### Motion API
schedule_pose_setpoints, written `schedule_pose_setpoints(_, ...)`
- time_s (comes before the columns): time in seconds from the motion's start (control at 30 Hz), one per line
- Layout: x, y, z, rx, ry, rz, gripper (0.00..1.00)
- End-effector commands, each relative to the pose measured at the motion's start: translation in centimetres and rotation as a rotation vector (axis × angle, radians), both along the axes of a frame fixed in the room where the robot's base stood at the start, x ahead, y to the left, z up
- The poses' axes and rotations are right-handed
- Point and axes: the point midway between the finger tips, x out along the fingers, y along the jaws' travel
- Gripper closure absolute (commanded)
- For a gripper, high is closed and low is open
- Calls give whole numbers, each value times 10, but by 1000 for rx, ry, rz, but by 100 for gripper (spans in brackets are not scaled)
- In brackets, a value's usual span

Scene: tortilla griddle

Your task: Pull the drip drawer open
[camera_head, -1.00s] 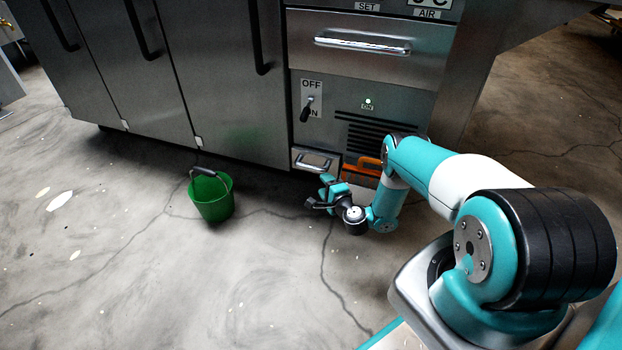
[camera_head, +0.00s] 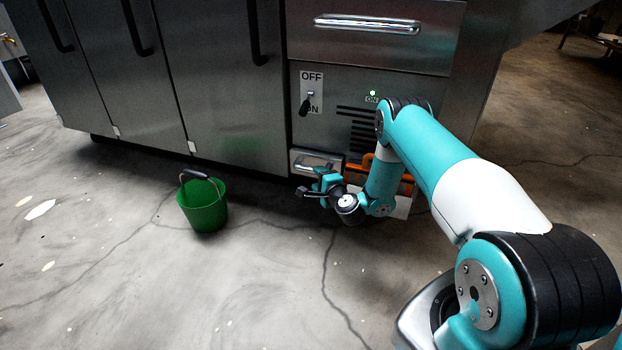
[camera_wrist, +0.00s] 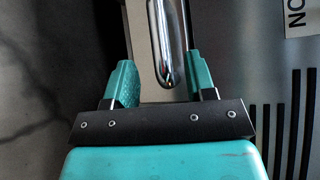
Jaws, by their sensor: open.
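The drip drawer (camera_head: 297,158) is the small steel drawer low on the cabinet, and its front looks flush with the cabinet. Its bright bar handle (camera_head: 318,161) is partly hidden behind my gripper (camera_head: 320,185), which is close in front of the drawer. In the wrist view, the handle (camera_wrist: 166,45) reaches down between the two teal fingers of my gripper (camera_wrist: 162,78). The fingers are spread, with a clear gap on the left of the handle and a smaller one on the right. I cannot tell whether the right finger touches it.
An orange object (camera_head: 367,163) shows beside the drawer, partly behind my arm. A switch (camera_head: 307,104) marked OFF and ON and a larger drawer (camera_head: 400,45) are above. A green bucket (camera_head: 203,207) stands on the floor to the left. The floor in front is clear.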

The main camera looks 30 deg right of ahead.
Motion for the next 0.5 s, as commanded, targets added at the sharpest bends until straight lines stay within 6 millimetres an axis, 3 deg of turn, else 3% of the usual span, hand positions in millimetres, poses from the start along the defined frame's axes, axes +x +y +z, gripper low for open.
schedule_pose_setpoints(0.3, 40, -3, -8, -4, -3, 4, 49)
schedule_pose_setpoints(0.5, 55, -6, -9, -1, -1, 2, 49)
